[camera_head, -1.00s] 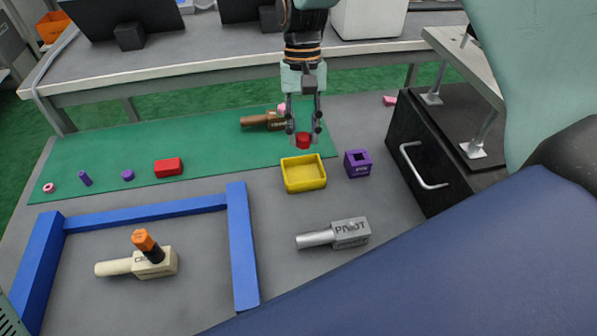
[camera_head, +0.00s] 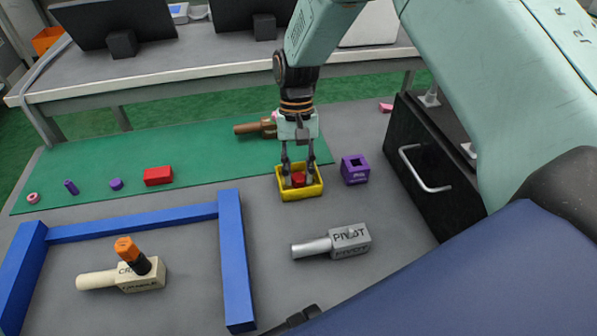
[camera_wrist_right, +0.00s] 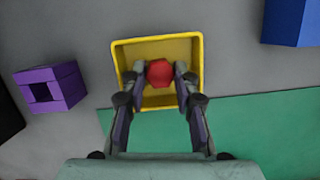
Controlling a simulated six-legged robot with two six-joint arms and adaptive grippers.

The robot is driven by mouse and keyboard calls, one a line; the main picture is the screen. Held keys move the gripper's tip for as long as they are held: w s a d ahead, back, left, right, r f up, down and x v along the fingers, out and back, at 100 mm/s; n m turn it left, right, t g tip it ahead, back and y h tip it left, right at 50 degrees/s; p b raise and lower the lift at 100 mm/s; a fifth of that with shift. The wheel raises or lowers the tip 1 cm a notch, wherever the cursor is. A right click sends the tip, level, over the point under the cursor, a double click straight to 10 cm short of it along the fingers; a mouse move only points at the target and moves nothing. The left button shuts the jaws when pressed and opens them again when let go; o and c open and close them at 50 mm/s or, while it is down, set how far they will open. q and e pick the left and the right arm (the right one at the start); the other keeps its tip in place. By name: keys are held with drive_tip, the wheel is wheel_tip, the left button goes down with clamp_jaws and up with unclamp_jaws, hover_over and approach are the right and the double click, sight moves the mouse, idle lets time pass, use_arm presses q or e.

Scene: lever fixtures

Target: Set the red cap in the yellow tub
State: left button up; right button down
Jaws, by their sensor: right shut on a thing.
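The red cap (camera_head: 298,180) is held between the fingertips of my right gripper (camera_head: 298,183). The yellow tub (camera_head: 319,187) stands on the grey table in front of the green mat. In the head view the fingertips and cap are within the tub's outline. In the right wrist view, the cap (camera_wrist_right: 160,71) is between the two fingertips (camera_wrist_right: 160,79), over the tub's inside, with the yellow rim (camera_wrist_right: 155,43) around it. I cannot tell whether the cap touches the tub floor. My left gripper is not identifiable in these views.
A purple block with a square hole (camera_head: 355,170) stands close right of the tub. A grey PIVOT fixture (camera_head: 335,243) lies nearer, and a blue frame (camera_head: 235,260) is to the left. A brown-handled piece (camera_head: 252,128) lies behind. A black drawer cabinet (camera_head: 430,165) stands right.

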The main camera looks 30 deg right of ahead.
drive_tip(key=shift+s, duration=0.15)
drive_tip(key=c, duration=1.5)
unclamp_jaws()
drive_tip(key=shift+o, duration=1)
drive_tip(key=shift+f, duration=0.15)
drive_tip(key=shift+r, duration=0.45)
drive_tip(key=p+v, duration=0.4)
drive_tip(key=v, duration=0.7)
drive_tip(key=shift+r, duration=0.35)
